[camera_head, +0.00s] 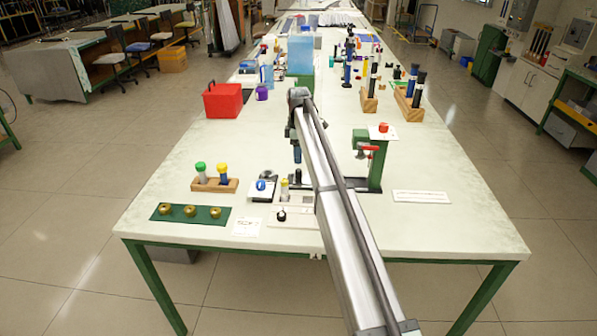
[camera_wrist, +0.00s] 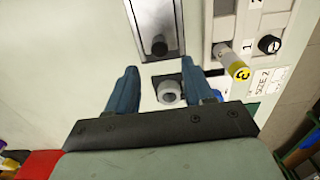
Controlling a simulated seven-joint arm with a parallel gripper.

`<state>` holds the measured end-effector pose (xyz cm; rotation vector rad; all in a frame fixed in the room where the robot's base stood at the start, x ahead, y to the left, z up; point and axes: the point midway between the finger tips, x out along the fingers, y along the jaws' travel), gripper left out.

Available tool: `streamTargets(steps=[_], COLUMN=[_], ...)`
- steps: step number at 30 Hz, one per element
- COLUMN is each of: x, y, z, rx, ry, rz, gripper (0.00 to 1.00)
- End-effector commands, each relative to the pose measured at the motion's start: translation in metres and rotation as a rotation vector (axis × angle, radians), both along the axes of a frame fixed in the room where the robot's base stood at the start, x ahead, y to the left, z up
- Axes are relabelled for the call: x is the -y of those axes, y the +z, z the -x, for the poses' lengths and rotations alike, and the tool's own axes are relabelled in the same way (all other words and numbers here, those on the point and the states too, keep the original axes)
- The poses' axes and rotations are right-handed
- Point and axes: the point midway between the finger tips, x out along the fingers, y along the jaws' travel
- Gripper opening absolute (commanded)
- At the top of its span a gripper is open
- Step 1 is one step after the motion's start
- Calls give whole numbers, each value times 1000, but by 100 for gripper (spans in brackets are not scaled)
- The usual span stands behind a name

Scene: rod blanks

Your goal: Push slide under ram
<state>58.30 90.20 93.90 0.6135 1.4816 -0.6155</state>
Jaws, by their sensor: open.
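The press stands right of my arm in the head view, with a green column (camera_head: 377,165), a red handle (camera_head: 369,148) and a ram (camera_head: 361,154) beside the column. The slide seems to be the grey metal piece in a dark channel in the wrist view, with a black knob (camera_wrist: 159,46) standing on it. The knob also shows in the head view (camera_head: 298,176), left of the column. My gripper (camera_wrist: 160,68) is open, its blue fingers apart and empty. The knob appears just beyond the fingertips. My arm hides part of the press base.
A grey ring-shaped part (camera_wrist: 168,92) appears between the fingers in the wrist view. A yellow-capped cylinder (camera_wrist: 239,71) and a black dial (camera_wrist: 270,44) are at right. A wooden rack (camera_head: 214,185) and green mat (camera_head: 189,214) lie left. The table's front right is mostly clear.

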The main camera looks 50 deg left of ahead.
Motion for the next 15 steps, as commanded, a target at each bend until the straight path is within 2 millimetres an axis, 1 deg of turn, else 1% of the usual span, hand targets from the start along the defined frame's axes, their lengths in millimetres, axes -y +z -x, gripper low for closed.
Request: streamTargets(steps=[1, 3, 9, 15], x=[1, 1, 0, 0], y=[-9, -22, -53, -73], z=[0, 0, 0, 0], rx=[-1, 0, -1, -1], ry=[0, 0, 1, 1], rz=[1, 0, -1, -1], gripper=[52, 52, 52, 52])
